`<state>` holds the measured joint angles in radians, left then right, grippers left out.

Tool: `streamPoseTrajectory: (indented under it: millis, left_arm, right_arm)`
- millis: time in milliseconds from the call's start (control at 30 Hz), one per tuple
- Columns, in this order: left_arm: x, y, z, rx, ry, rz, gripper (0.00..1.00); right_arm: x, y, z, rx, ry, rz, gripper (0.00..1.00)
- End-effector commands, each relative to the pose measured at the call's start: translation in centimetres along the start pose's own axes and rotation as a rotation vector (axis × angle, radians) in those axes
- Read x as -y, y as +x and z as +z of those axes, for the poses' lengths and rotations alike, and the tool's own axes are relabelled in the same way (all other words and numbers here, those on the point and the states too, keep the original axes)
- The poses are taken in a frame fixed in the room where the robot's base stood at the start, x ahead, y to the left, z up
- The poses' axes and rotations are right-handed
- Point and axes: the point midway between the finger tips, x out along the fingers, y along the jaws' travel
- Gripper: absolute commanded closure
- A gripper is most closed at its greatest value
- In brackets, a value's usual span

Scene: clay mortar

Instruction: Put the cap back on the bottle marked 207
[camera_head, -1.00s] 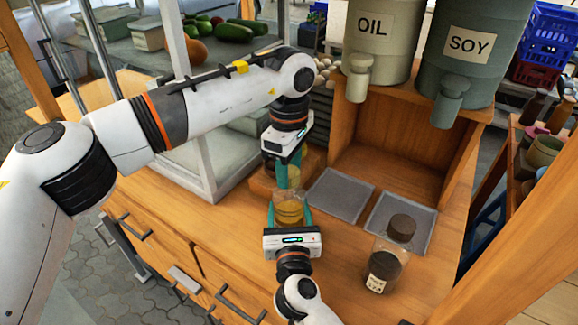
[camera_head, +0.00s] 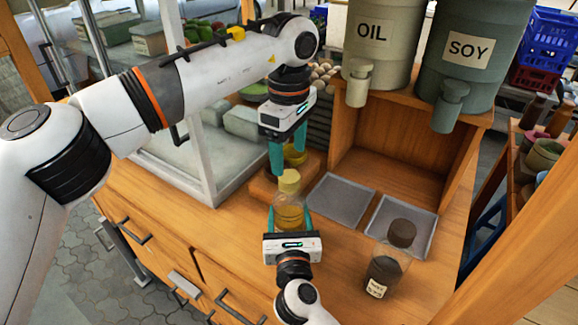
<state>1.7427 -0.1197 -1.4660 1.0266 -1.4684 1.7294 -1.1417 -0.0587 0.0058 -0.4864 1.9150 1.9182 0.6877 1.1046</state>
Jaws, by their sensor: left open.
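A clear bottle with yellow contents (camera_head: 289,218) stands upright near the middle of the counter. My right gripper (camera_head: 290,212) comes from the front, its teal fingers closed on both sides of this bottle. A pale yellow cap (camera_head: 289,180) sits at the bottle's mouth; whether it is fully seated I cannot tell. My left gripper (camera_head: 287,158) points down just above and behind the cap, fingers apart and empty. The number 207 cannot be read on any bottle; the front of the held bottle is partly hidden by my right gripper.
Two grey trays (camera_head: 340,199) lie flat; OIL (camera_head: 385,40) and SOY (camera_head: 470,60) containers stand behind.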

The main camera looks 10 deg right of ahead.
Motion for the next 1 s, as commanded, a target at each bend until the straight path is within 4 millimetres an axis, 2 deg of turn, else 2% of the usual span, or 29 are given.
streamPoseTrajectory:
  millis: [100,300,433,700,733,867,1000]
  left_arm:
    - [0.1,-2.7,-0.1,0.0,-0.001,-0.002,0.34]
    - [0.0,-5.6,0.0,0.0,-0.001,0.0,0.34]
    - [0.0,-6.4,0.0,-0.001,0.001,0.001,0.34]
    - [0.0,-6.5,0.0,-0.001,0.001,0.001,0.34]
    - [0.0,-6.5,0.0,-0.001,0.001,0.001,0.34]
    - [0.0,-6.5,0.0,-0.001,0.001,0.001,0.34]
    - [0.0,-6.5,0.0,-0.001,0.0,0.001,0.34]
  right_arm:
    - [0.0,0.0,0.0,0.001,0.0,0.0,1.0]
    - [0.0,0.0,0.0,0.001,0.0,0.0,1.0]
    - [0.0,0.0,0.0,0.001,0.0,0.0,1.0]
    - [0.0,0.0,0.0,0.001,0.0,0.0,1.0]
    - [0.0,0.0,0.0,0.001,0.0,0.0,0.37]
    - [0.0,0.0,0.0,0.001,0.0,0.0,0.16]
    - [0.0,0.0,0.0,0.0,0.0,0.0,0.13]
